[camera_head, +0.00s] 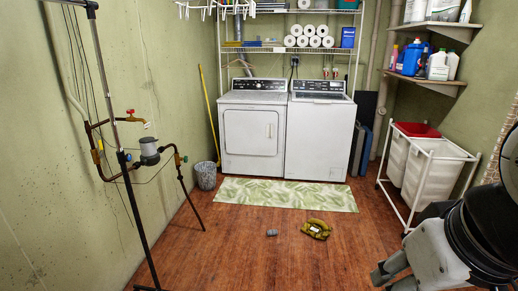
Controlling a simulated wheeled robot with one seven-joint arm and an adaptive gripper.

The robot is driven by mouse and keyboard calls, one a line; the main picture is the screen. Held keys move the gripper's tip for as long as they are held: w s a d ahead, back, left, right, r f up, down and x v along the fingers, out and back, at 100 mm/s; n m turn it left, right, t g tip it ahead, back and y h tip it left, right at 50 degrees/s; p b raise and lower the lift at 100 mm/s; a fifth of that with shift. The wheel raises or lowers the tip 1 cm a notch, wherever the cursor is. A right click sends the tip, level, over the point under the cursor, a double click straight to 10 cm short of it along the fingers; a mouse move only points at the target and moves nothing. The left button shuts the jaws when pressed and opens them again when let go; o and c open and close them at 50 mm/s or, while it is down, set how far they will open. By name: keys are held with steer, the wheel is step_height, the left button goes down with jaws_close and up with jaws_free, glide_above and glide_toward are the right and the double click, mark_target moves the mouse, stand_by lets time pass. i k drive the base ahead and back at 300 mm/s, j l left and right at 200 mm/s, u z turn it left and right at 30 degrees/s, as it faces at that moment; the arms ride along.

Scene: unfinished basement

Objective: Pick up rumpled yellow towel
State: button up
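A rumpled yellow towel (316,229), mustard-coloured with darker folds, lies in a small heap on the reddish wood floor, just in front of the green leaf-patterned rug. My gripper (382,279) is at the lower right, partly cut off by the bottom edge of the picture. Its two fingers show apart, with a gap between them and nothing seen in it. In the picture it is below and to the right of the towel, clear of it.
A small grey object (272,233) lies on the floor left of the towel. The rug (285,194) lies before a dryer (252,135) and a washer (320,135). A laundry cart (425,165) stands at right, a black pole stand (130,190) at left. Floor around the towel is mostly clear.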

mark_target(316, 228)
steer(key=i, duration=1.9)
steer(key=i+z, duration=0.1)
steer(key=i, duration=0.75)
steer(key=i+j+z, duration=0.1)
steer(key=i, duration=0.75)
steer(key=i+j+z, duration=0.2)
steer(key=k+l, duration=0.05)
